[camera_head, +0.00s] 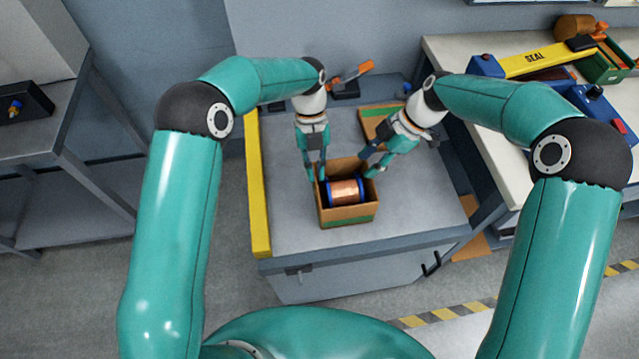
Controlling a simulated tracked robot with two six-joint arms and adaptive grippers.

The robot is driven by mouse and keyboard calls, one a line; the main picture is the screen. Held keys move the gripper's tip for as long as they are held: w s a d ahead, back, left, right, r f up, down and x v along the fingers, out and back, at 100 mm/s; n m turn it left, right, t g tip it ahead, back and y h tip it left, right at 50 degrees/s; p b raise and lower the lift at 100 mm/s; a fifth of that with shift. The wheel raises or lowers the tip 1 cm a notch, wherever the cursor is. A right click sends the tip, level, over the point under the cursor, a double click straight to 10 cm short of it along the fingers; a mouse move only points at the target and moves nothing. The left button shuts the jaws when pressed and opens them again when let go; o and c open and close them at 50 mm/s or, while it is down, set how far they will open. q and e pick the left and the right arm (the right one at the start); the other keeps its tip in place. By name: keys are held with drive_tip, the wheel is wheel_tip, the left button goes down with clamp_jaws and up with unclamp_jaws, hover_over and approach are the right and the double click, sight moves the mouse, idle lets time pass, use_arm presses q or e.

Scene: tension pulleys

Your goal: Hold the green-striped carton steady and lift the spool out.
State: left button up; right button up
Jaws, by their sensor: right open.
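The green-striped carton (348,215) is an open brown box standing upright near the middle of the grey worktop. The spool (345,191) has copper-coloured winding and blue flanges and lies on its side inside the carton. My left gripper (315,173) points down at the carton's back left corner, its fingers at the left wall's rim. I cannot tell whether they are closed on the wall. My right gripper (369,165) is open and empty at the carton's back right corner, beside the spool and apart from it.
Another brown carton (372,124) stands behind, partly hidden by my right arm. An orange-handled device (350,75) is at the worktop's back. A yellow rail (258,190) runs along the left edge. A sealing machine (535,60) stands on the right bench. The worktop's front is clear.

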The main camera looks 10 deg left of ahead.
sight(343, 193)
use_arm(q)
drive_tip(key=shift+x, duration=2.35)
clamp_jaws()
